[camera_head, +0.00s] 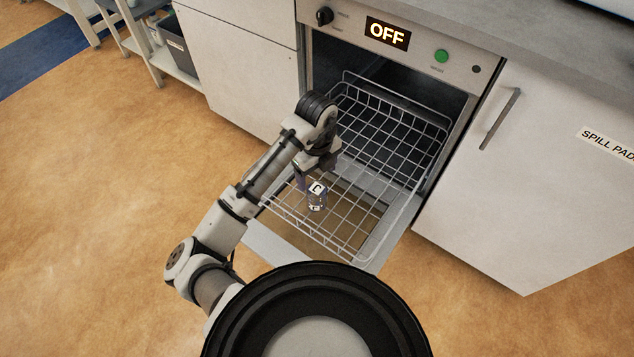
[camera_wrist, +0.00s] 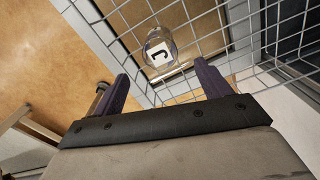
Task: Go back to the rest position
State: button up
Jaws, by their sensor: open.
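My gripper (camera_wrist: 160,86) is open, its two purple fingers apart with nothing between them in the wrist view. In the head view my gripper (camera_head: 308,180) hangs over the front left part of the pulled-out wire rack. A small clear glass vessel (camera_head: 317,201) with a white label marked with a dark letter stands in the rack, just beyond the fingertips. The vessel also shows in the wrist view (camera_wrist: 159,44), ahead of the fingers and apart from them. My arm reaches from the lower left, bent at the elbow.
The wire rack (camera_head: 385,225) extends from an open appliance whose display (camera_head: 387,33) reads OFF. Its lowered door (camera_head: 280,246) lies under the rack. White cabinets (camera_head: 545,170) stand on both sides. A shelf with a dark bin (camera_head: 172,45) is at the upper left. The orange floor at left is clear.

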jog(key=shift+r, duration=2.1)
